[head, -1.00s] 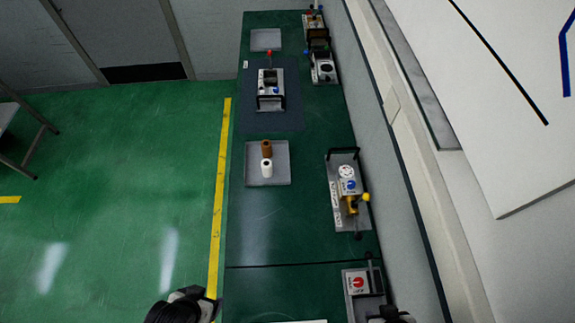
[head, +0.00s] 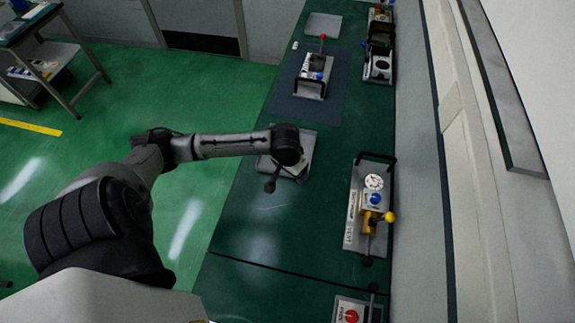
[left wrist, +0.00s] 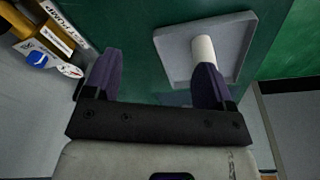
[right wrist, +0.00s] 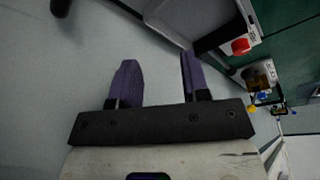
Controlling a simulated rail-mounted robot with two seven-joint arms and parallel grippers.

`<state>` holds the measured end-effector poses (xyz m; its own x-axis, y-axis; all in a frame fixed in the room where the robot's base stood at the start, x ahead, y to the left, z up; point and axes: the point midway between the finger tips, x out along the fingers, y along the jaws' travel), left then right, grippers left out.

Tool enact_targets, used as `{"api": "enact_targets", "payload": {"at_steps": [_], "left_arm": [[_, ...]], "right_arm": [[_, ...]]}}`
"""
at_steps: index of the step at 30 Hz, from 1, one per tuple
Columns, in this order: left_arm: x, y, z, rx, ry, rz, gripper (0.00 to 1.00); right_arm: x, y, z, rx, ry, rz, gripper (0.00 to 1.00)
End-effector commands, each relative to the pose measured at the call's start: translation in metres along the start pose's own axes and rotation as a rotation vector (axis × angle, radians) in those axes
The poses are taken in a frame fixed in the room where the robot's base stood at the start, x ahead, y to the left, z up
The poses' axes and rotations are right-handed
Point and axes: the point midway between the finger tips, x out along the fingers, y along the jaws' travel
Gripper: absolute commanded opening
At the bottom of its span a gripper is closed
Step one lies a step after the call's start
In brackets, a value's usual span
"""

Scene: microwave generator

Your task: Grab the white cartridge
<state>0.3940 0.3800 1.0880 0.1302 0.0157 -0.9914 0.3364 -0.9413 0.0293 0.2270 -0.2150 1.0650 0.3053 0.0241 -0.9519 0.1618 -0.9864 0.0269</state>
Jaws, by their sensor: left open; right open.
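In the left wrist view, the white cartridge (left wrist: 204,48) stands on a grey square tray (left wrist: 176,50). My left gripper (left wrist: 155,65) is open and empty. Its right-hand finger in that picture overlaps the lower part of the cartridge; I cannot tell if they touch. In the head view, the end of my left arm is over the tray (head: 307,145) and hides the cartridge. The brown cartridge is hidden in all present views. My right gripper (right wrist: 158,68) is open and empty in the right wrist view, before a pale surface, and out of the head view.
On the green bench, a device with a yellow knob (head: 389,216) stands right of the tray. A device with a red-tipped lever (head: 314,75) stands on a dark mat behind it. A box with a red knob (head: 351,316) is at the near right. A wall bounds the bench's right side.

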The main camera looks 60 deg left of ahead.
Motion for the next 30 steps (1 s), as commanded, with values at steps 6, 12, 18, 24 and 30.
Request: {"api": "enact_targets", "payload": {"at_steps": [6, 12, 18, 24, 30], "left_arm": [[-0.010, -0.064, -0.059, -0.295, 0.000, -0.070, 0.77], [-0.022, -0.089, -0.078, -0.435, 0.000, -0.085, 0.77], [0.004, -0.096, -0.080, -0.461, -0.003, -0.087, 0.77], [0.036, -0.098, -0.079, -0.459, -0.002, -0.086, 0.77], [0.053, -0.100, -0.079, -0.458, 0.000, -0.086, 0.77]], "right_arm": [[0.040, 0.000, 0.012, -0.003, 0.001, 0.003, 0.43], [0.049, 0.002, 0.016, -0.009, 0.001, 0.008, 0.43], [0.050, 0.002, 0.016, -0.010, 0.002, 0.009, 0.43], [0.051, 0.002, 0.016, -0.010, 0.002, 0.009, 0.43], [0.051, 0.001, 0.016, -0.006, 0.002, 0.006, 0.43]]}}
